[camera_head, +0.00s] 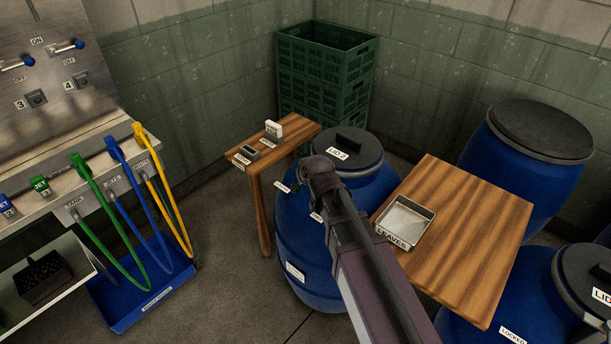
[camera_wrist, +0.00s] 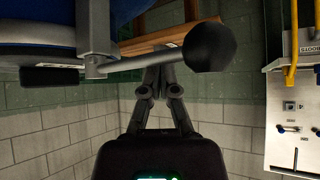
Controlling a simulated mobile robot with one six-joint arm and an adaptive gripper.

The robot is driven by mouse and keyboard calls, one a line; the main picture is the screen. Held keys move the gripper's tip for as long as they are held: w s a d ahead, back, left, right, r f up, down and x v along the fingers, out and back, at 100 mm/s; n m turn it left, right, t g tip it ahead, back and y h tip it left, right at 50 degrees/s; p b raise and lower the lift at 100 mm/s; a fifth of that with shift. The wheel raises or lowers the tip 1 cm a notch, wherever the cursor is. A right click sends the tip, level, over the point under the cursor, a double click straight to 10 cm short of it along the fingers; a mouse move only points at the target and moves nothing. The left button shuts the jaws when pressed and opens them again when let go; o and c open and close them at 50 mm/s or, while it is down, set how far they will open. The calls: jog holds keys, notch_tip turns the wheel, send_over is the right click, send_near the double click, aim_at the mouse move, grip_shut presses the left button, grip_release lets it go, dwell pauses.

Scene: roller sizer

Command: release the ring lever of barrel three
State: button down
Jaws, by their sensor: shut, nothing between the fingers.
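In the wrist view, a lever (camera_wrist: 135,66) with a large black ball knob (camera_wrist: 210,47) crosses the top middle. Its bar joins a grey metal bracket (camera_wrist: 94,38) beside a blue barrel (camera_wrist: 35,17) at the upper left. My gripper (camera_wrist: 158,75) is shut and empty, its fingertips close to the lever bar; I cannot tell whether they touch. In the head view, a blue barrel (camera_head: 297,238) marked LID 2 stands in the middle, partly behind my arm. Another blue barrel (camera_head: 530,282), with a cut-off LID label and a LOCKED tag, is at the lower right.
A wooden table (camera_head: 472,225) with a metal tray (camera_head: 405,222) marked LEAVES stands right of my arm. A small wooden table (camera_head: 285,142), green crates (camera_head: 325,75) and another barrel (camera_head: 522,165) are behind. Hoses (camera_head: 110,225) hang at the left. Floor shows between.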

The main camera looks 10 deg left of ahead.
jog(key=shift+d+f, duration=0.1)
jog(key=shift+d, duration=0.2)
jog(key=shift+a, duration=0.1)
jog(key=w+a+r+p, duration=0.2)
jog(key=a, duration=0.2)
jog(key=s+d+r+p, duration=0.3)
jog(key=d+r+p, duration=0.3)
jog(key=shift+d+r, duration=0.2)
jog(key=shift+d, duration=0.1)
jog(key=shift+s, duration=0.1)
dwell(0.6)
